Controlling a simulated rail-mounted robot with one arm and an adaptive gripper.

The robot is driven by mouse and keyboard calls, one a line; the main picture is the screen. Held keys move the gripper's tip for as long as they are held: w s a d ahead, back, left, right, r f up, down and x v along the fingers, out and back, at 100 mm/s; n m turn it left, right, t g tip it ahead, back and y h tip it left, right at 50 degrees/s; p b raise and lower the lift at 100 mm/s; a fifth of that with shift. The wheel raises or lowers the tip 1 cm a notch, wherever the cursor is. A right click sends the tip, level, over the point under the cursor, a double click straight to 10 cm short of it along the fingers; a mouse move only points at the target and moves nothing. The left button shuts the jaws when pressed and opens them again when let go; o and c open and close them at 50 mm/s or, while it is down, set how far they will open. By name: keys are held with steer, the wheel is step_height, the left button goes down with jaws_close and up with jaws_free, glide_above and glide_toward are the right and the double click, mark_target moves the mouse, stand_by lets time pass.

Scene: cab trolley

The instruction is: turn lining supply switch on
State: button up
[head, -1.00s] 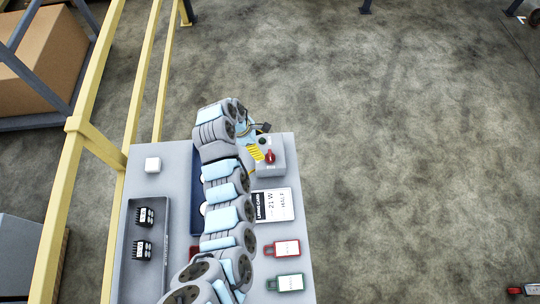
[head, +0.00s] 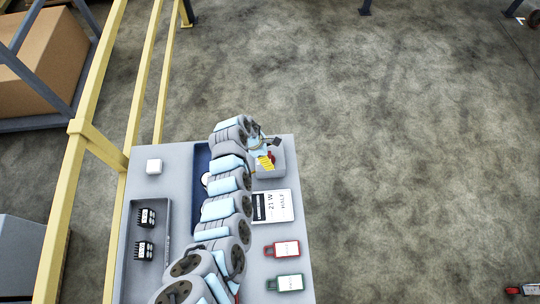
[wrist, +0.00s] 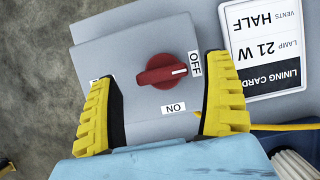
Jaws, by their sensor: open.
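The lining supply switch is a red rotary knob (wrist: 162,71) on a grey box (head: 270,172) at the trolley's far right corner. In the wrist view, a white line on the knob points right to the OFF label (wrist: 195,64). The ON label (wrist: 174,108) is below the knob. My gripper (wrist: 159,74) is open, with one yellow finger to each side of the knob and a gap on both sides. In the head view, my gripper (head: 266,153) is over the box and hides most of the knob.
A lining card (head: 272,206) reading lamp 21 W, vents half lies beside the box. Red (head: 282,249) and green (head: 285,283) tags lie nearer. A tray (head: 123,250) with black modules and a white block (head: 154,166) are at left. A yellow rail (head: 75,160) runs along the left.

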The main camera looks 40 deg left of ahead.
steer(key=shift+w+d+f, duration=0.15)
steer(key=shift+d+f, duration=0.1)
steer(key=shift+f, duration=0.4)
steer(key=c, duration=1.2)
